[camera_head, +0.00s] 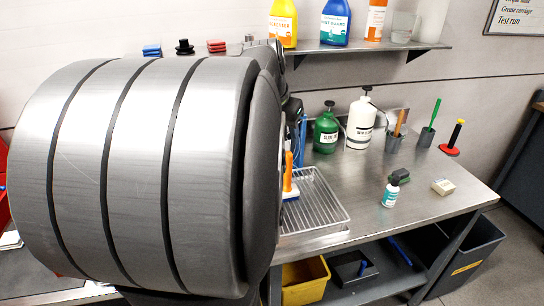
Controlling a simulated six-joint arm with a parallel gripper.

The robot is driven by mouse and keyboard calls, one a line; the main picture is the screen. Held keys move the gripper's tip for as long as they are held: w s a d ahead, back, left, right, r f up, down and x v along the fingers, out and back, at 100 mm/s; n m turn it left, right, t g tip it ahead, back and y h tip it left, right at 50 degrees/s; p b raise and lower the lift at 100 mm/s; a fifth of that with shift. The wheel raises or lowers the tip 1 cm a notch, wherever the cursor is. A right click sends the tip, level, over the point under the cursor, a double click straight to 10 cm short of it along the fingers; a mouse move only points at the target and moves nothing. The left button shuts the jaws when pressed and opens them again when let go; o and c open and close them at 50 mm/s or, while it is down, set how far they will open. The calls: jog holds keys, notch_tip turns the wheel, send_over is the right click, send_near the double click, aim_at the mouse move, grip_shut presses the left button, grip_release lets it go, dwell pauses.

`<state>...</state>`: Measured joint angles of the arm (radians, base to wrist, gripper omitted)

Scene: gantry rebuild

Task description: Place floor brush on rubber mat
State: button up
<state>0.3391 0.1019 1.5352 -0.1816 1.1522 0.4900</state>
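I cannot pick out the floor brush for sure. A tool with an orange handle and a pale, blue-edged base (290,183) stands on the wire rack, partly hidden by my arm; it may be a brush. A red-based tool with a black and yellow handle (451,141) stands at the back right of the steel bench. No rubber mat can be made out. My large grey arm link covers the left and middle of the view. My gripper's fingers do not show.
A wire rack (322,207) lies on the steel bench (352,190). A green pump bottle (326,132), a white one (360,125) and two cups with tools stand behind. A small bottle (391,190) and pale block (443,187) stand right. The front middle is bare.

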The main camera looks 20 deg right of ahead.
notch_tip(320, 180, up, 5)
send_over(290, 164)
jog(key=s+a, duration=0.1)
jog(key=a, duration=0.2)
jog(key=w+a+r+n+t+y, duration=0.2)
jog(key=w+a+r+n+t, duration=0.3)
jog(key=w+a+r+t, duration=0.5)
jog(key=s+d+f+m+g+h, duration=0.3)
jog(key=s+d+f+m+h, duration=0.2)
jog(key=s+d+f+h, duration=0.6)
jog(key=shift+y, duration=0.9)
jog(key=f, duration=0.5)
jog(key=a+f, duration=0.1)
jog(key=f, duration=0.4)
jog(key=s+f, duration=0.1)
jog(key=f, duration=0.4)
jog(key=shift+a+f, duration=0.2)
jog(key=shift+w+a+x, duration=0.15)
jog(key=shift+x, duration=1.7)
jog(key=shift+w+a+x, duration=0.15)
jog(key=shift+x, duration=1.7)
